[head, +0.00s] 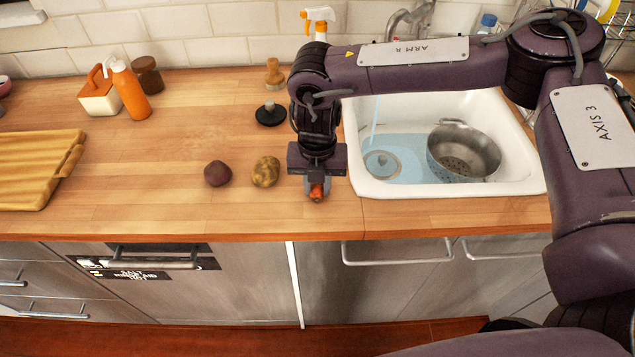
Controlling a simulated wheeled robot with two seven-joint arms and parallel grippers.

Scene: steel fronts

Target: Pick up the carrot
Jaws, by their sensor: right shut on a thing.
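The carrot (316,192) is a small orange piece near the counter's front edge, just left of the sink. My right gripper (317,188) points down over it and is shut on it. Most of the carrot is hidden by the fingers and the gripper body. I cannot tell whether the carrot touches the counter. My left gripper is not in view.
A potato (265,172) and a dark red beet (217,173) lie left of my right gripper. The sink (520,165) holds a steel colander (462,152). A cutting board (35,165) lies at far left. The counter between board and beet is clear.

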